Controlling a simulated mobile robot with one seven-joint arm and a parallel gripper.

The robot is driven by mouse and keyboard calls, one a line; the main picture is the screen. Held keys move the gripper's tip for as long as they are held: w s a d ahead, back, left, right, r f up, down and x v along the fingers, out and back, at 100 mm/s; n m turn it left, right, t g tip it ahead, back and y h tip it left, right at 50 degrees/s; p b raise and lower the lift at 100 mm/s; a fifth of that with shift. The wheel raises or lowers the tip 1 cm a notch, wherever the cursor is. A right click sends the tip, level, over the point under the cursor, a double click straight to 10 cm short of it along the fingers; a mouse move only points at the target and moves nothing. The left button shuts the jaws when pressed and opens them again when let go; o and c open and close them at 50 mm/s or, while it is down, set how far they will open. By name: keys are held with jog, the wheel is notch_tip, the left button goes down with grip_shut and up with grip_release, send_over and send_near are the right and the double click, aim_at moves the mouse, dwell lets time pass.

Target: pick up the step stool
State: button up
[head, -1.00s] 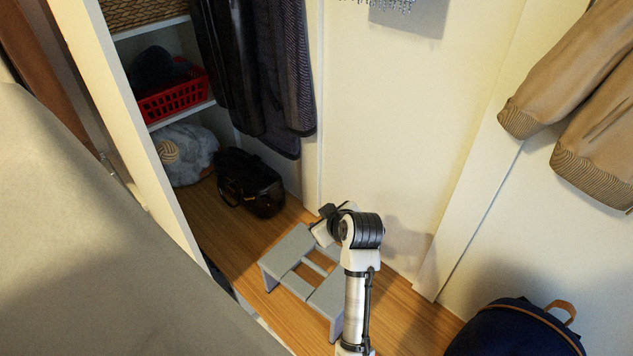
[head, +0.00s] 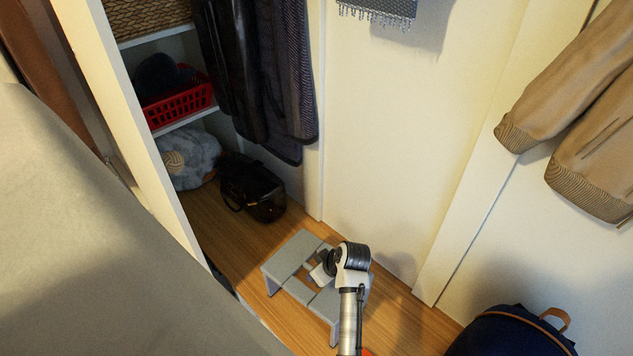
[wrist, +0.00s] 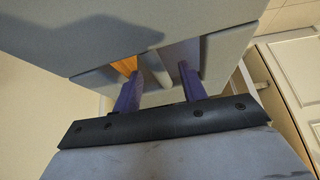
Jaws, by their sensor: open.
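The grey step stool (head: 298,250) stands upright on the wooden floor, low in the middle of the head view. Its top has slots with a narrow middle bar. My arm reaches over its right half and hides part of the top. In the wrist view the stool's grey top (wrist: 215,20) fills the upper middle. My gripper (wrist: 158,78) is open, its two purple fingers apart at the slots, with the narrow bar between their tips. I cannot tell how deep the fingertips are or whether they touch the stool.
A black bag (head: 252,188) lies on the floor behind the stool. A navy backpack (head: 510,335) is at the lower right. A wall (head: 390,130) is close behind.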

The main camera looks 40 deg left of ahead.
jog(key=shift+p+x, duration=0.45)
jog(key=shift+x, duration=1.7)
grip_shut()
jog(key=shift+w+r, duration=0.1)
jog(key=shift+w, duration=0.05)
